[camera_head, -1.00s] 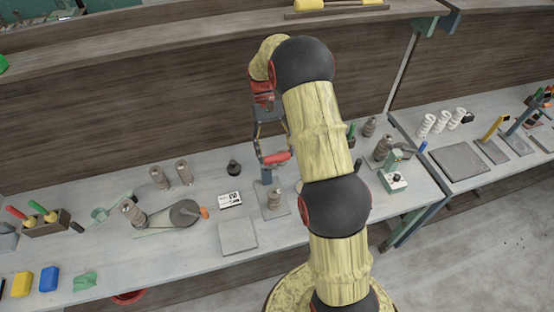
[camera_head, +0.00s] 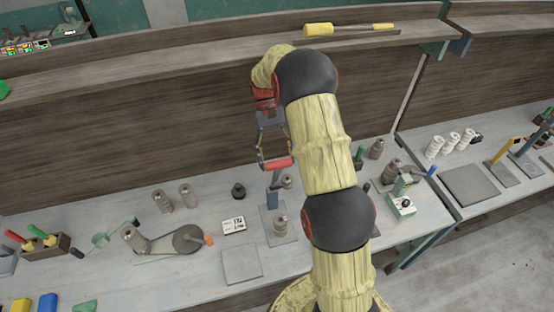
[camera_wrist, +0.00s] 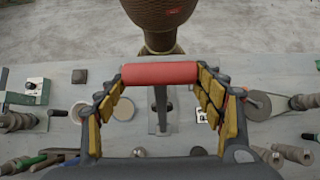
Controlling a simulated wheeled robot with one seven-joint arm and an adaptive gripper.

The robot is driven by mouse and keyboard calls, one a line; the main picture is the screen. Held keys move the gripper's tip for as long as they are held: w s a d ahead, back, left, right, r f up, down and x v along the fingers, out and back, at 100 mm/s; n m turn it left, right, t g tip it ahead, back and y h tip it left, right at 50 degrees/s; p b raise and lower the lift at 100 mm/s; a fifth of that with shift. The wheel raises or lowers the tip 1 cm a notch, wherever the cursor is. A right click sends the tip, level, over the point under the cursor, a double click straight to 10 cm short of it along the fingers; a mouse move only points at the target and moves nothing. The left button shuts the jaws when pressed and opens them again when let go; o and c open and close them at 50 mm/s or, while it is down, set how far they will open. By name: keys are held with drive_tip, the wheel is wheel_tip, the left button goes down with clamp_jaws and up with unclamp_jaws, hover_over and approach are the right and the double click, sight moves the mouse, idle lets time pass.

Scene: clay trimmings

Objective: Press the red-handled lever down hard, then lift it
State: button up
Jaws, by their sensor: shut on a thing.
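The lever's red handle (camera_head: 278,164) is held up above the bench, level and crosswise; it also shows in the wrist view (camera_wrist: 160,73). My gripper (camera_head: 276,157) reaches down from my arm, with its yellow-padded fingers (camera_wrist: 163,88) on either side of the handle, shut on it. The lever's blue-grey post (camera_head: 272,200) stands on a flat grey base plate (camera_head: 268,239) below the handle. A grey-brown stacked piece (camera_head: 280,225) stands on that plate. My arm and gripper hide part of the lever's bar.
On the bench (camera_head: 205,262) stand a wheel device (camera_head: 187,239), a white card (camera_head: 233,225), a grey slab (camera_head: 241,266) and a small green-white machine (camera_head: 402,204). A wooden wall rises behind, with a yellow-handled tool (camera_head: 318,29) on its ledge.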

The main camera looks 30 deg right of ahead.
drive_tip(key=o, duration=1.3)
drive_tip(key=shift+f, duration=0.15)
drive_tip(key=shift+c, duration=0.2)
drive_tip(key=shift+o, duration=1.4)
drive_tip(key=shift+w, duration=0.2)
drive_tip(key=shift+o, duration=0.8)
drive_tip(key=shift+s, duration=0.15)
wheel_tip(320, 180, up, 10)
